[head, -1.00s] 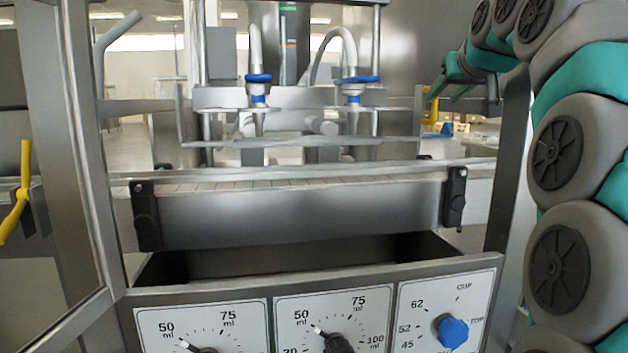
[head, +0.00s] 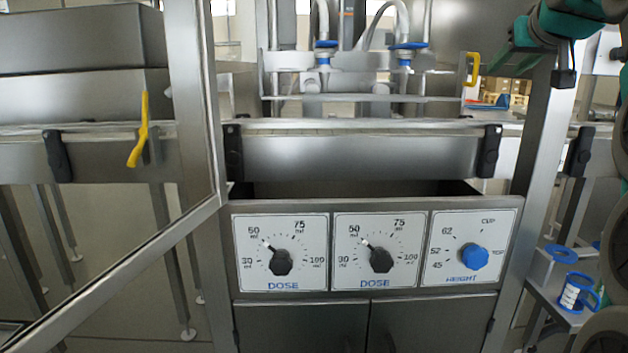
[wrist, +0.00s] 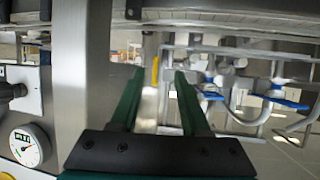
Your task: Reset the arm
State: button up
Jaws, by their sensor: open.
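My gripper (wrist: 159,82) is open and empty. In the wrist view its two green fingers stand apart with a clear gap between them. In the head view my gripper (head: 505,58) is at the upper right, in front of the machine's right post, with its fingers pointing left and down. The filling machine (head: 370,207) stands in front of me, with two dose knobs, a blue height knob (head: 474,257) and blue-collared nozzles behind. The nozzles show sideways in the wrist view.
A framed door (head: 205,120) stands open on the left, with a yellow handle (head: 143,130). The machine's right post (head: 545,170) is close to my arm. A blue and white cup (head: 576,292) stands on a low shelf at the right. A gauge (wrist: 28,145) shows in the wrist view.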

jog(key=s+a+f+g+y, duration=0.1)
jog(key=s+a+f+g, duration=0.15)
jog(key=a+f, duration=0.45)
jog(key=s+a+f+n+g+y, duration=0.1)
jog(key=s+a+f+g, duration=0.2)
jog(key=f, duration=0.8)
jog(key=s+a+f+g+y, duration=0.15)
jog(key=s+a+f, duration=0.3)
jog(key=f, duration=0.45)
jog(key=s+a+f+g, duration=0.2)
jog(key=s+f+g, duration=0.2)
jog(key=s+f, duration=0.8)
jog(key=s+a+f+g+h, duration=0.1)
jog(key=s+a+f+g, duration=0.2)
jog(key=s+f, duration=0.8)
jog(key=s, duration=0.6)
jog(key=shift+s+f+n+g, duration=0.15)
jog(key=shift+f+n+g, duration=0.2)
jog(key=shift+n+g, duration=0.05)
jog(key=shift+h, duration=0.25)
jog(key=shift+c, duration=0.3)
